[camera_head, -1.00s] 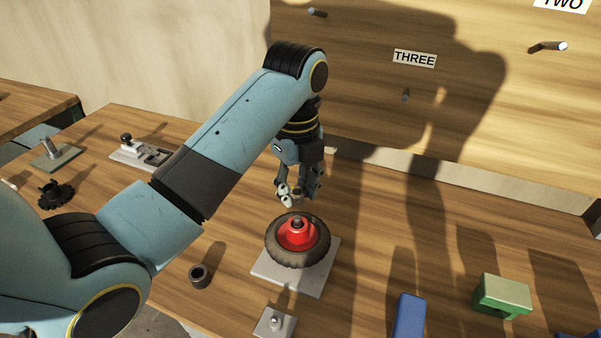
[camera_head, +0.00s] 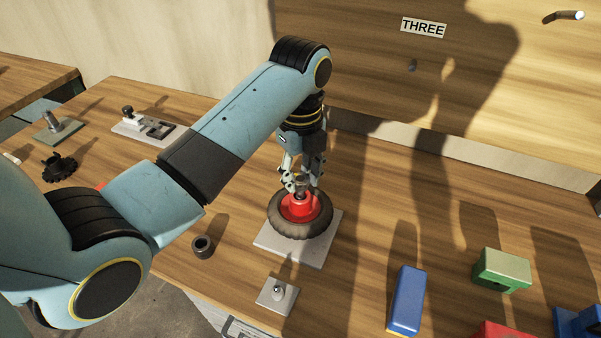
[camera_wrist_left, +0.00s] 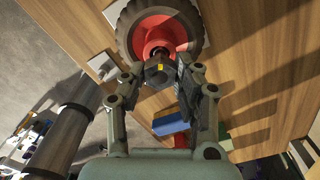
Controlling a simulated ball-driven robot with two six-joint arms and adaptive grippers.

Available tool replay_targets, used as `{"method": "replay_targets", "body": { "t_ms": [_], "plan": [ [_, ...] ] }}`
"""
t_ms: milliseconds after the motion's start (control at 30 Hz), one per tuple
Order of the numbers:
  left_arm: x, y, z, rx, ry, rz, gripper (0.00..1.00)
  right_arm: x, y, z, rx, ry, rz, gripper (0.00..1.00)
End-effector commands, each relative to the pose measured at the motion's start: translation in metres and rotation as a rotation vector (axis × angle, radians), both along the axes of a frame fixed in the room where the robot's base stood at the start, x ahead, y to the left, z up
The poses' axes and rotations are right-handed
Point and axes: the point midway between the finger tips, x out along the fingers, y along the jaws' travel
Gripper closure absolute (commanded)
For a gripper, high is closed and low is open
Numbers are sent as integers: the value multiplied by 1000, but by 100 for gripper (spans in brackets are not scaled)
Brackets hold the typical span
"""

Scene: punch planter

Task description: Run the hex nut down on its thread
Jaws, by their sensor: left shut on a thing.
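The hex nut (camera_wrist_left: 156,75) is dark grey with a small yellow mark, and sits between the fingertips of my left gripper (camera_head: 302,183), which is shut on it. In the left wrist view the nut is in line with the dark centre of the red hub (camera_wrist_left: 150,36). In the head view my fingertips are at the top of the stud, over the red hub (camera_head: 296,210) of a black-tyred wheel (camera_head: 303,229). The wheel lies flat on a grey plate (camera_head: 272,240). How much thread the nut covers is hidden. My right gripper is not in view.
A dark ring (camera_head: 202,246) and a small plate with a pin (camera_head: 278,295) stand near the front edge. A blue block (camera_head: 406,300) and a green block (camera_head: 503,268) are at the right.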

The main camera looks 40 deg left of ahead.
Motion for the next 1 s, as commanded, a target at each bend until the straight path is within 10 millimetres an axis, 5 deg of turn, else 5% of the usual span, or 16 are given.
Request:
{"method": "replay_targets", "body": {
  "t_ms": [1000],
  "plan": [
    [0, 0, -18, 0, 0, 0, 100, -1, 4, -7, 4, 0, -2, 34]
  ]
}}
